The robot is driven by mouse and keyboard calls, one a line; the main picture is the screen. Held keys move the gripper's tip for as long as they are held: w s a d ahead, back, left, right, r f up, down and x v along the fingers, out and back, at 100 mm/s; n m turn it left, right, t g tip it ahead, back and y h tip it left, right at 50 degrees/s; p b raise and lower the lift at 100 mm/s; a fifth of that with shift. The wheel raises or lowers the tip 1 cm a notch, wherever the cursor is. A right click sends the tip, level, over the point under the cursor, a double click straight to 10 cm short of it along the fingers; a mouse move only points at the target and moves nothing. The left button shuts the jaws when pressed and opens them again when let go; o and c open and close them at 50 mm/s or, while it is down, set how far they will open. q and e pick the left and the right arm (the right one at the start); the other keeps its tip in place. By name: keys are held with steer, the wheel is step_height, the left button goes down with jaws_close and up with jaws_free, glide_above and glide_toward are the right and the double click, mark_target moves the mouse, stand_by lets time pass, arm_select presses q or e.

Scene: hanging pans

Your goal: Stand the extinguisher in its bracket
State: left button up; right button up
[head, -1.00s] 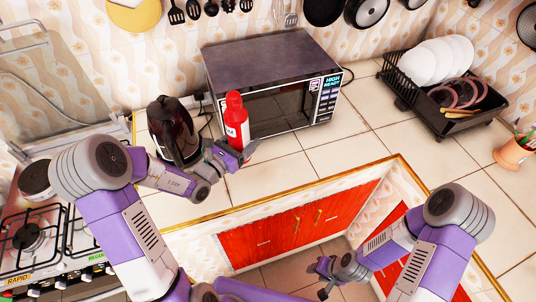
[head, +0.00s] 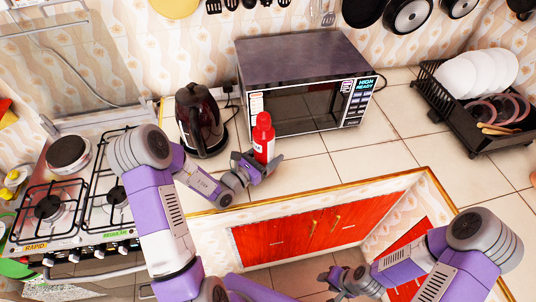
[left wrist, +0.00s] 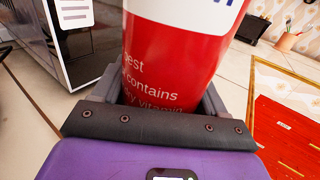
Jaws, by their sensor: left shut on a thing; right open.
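A red bottle-like cylinder with a white label (head: 263,137) is upright in front of the microwave's left side in the head view. It fills the middle of the left wrist view (left wrist: 175,62), where white print with the words "contains" and "vitamin" shows. My left gripper (head: 257,166) is shut around its lower part, with a finger on each side. Whether its base touches the counter cannot be told. My right gripper (head: 337,284) is open and empty, low in the head view in front of the red cabinets. No bracket can be made out in either view.
A microwave (head: 310,85) stands behind the cylinder and a dark kettle (head: 203,122) to its left. A gas stove (head: 75,190) is at the left, a black dish rack (head: 455,110) at the right. Tiled counter (head: 375,150) between microwave and rack is clear.

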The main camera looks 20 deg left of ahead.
arm_select(q)
steer(key=o, duration=1)
steer(key=shift+f, duration=0.2)
steer(key=o, duration=0.5)
steer(key=shift+r, duration=0.1)
